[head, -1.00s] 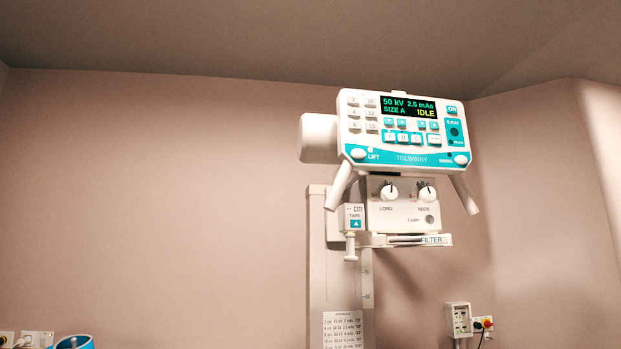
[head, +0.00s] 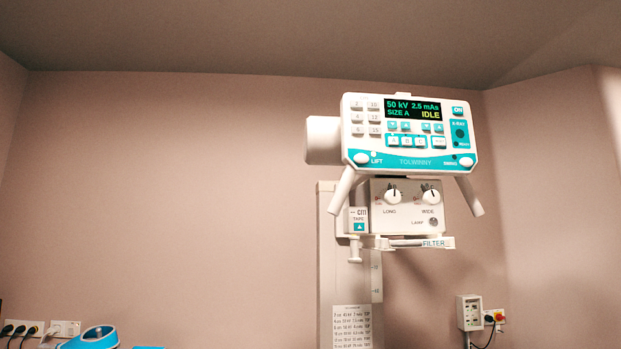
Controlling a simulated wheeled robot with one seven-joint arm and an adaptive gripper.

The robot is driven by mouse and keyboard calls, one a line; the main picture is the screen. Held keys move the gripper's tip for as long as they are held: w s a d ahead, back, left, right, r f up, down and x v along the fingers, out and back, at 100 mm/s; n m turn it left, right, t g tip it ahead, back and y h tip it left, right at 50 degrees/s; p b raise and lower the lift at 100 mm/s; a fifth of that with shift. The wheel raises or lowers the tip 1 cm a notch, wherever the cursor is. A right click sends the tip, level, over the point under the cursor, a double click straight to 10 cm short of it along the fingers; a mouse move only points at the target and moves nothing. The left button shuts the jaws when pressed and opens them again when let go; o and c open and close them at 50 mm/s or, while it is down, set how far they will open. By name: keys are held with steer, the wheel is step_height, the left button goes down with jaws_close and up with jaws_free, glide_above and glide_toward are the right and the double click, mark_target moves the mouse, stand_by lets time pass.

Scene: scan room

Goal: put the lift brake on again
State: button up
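The x-ray head (head: 410,134) hangs on a pale column (head: 335,270) right of the middle in the head view. Its display (head: 413,108) reads 50 kV, 2.5 mAs, SIZE A and IDLE. The round white LIFT button (head: 361,158) sits at the lower left of its teal strip, with a small pale lamp (head: 374,154) just above the label. I cannot tell from the button whether the brake is on. A matching round button (head: 466,162) sits at the right end of the strip. My gripper is not in view.
Two handles slant down from the head, the left one (head: 342,190) and the right one (head: 470,195). A collimator box with two knobs (head: 410,206) hangs below. Wall sockets (head: 65,328) and a blue object (head: 95,338) are at the lower left. A wall box (head: 470,312) is at the lower right.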

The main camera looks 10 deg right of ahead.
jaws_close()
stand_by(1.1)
